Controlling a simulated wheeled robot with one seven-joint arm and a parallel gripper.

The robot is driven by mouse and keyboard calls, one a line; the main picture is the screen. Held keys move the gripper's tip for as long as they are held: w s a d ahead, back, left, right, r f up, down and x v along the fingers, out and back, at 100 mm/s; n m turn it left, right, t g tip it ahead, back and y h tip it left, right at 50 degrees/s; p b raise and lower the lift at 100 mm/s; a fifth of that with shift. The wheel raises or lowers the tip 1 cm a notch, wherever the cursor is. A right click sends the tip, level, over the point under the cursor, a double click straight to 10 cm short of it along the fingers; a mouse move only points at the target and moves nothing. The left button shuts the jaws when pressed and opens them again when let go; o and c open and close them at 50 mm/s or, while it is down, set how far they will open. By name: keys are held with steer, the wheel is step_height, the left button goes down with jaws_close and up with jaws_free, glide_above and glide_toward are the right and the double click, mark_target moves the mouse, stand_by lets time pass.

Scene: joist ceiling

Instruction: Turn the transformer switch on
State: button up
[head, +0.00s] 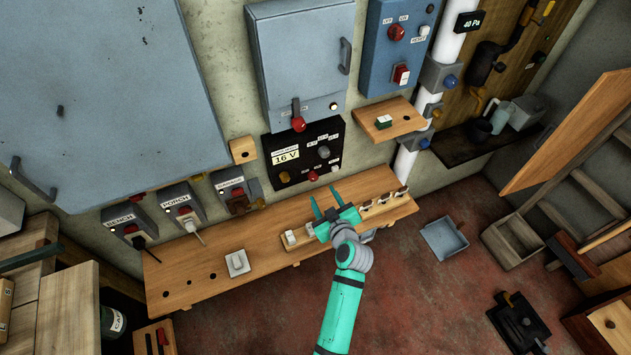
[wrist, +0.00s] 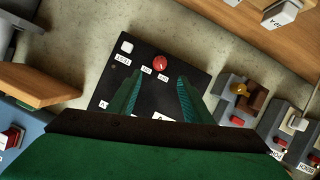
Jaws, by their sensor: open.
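The transformer is a black wall panel (head: 268,146) with a lit "16 V" display (head: 286,157), a grey knob (head: 323,152), a yellow-brown knob and a red switch (head: 312,175) at its lower edge. In the wrist view the red switch (wrist: 160,63) shows as a rounded red cap, with two small white labels beside it and a white button (wrist: 126,47) nearby. My gripper (head: 327,198) is open and empty, below the panel in the head view. In the wrist view its fingers (wrist: 158,78) point at the panel, with the red switch between and beyond their tips. I see no contact.
A wooden shelf (head: 215,262) with switches and small blocks runs below the panel. A small wooden shelf (head: 395,125) juts out to the panel's right. Labelled boxes (head: 182,204) with plugs line the wall to the left. A grey cabinet (head: 300,50) hangs above.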

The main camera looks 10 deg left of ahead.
mark_target(314, 179)
steer(key=x, duration=1)
steer(key=shift+w+a+f, duration=0.1)
steer(key=shift+w, duration=0.05)
steer(key=c, duration=1.1)
